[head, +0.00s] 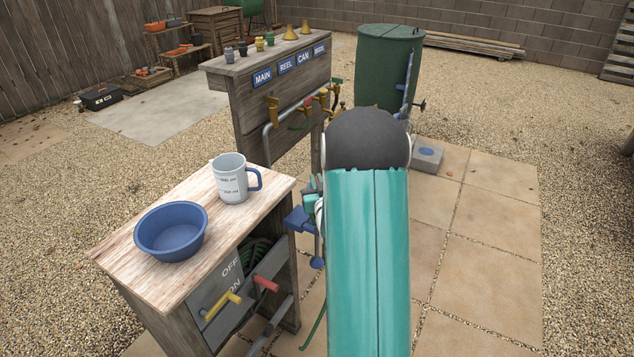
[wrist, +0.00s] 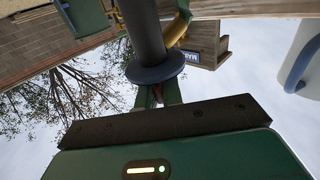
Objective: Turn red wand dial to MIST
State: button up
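In the wrist view my gripper (wrist: 158,94) has its two green fingers close together. A dark grey rod with a round collar (wrist: 153,68) covers their tips. A small red sliver (wrist: 157,96) shows between the fingers; I cannot tell if it is the red wand dial or whether the fingers press on it. In the head view my teal arm hides most of the gripper. Small teal parts and a blue bracket (head: 298,220) show beside the bench's right edge. The dial's marks, including MIST, are not readable in either view.
The wooden bench (head: 129,253) holds a blue bowl (head: 171,232) and a grey mug (head: 230,178). Its front has a yellow lever (head: 222,306) and a red lever (head: 265,284) near ON and OFF. A labelled tap stand (head: 262,98) and a green barrel (head: 385,68) stand behind. Paving at right is clear.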

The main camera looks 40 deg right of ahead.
jog(key=shift+n+t+y, duration=0.3)
jog(key=shift+y, duration=0.1)
grip_shut()
jog(key=n+y, duration=0.2)
jog(key=y, duration=0.1)
jog(key=n+t+y, duration=0.1)
jog(key=n+y, duration=0.1)
jog(key=y, duration=0.1)
jog(key=shift+d+t+y, duration=0.15)
jog(key=shift+t+y, duration=0.15)
jog(key=n+y, duration=0.3)
jog(key=y, duration=0.1)
jog(key=n+g+y, duration=0.1)
jog(key=n+y, duration=0.1)
jog(key=y, duration=0.2)
jog(key=shift+n+g, duration=0.3)
jog(key=shift+n, duration=0.1)
jog(key=shift+y, duration=0.4)
jog(key=o, duration=0.6)
grip_release()
jog(key=shift+o, duration=0.2)
jog(key=v, duration=1.3)
jog(key=shift+s, duration=0.4)
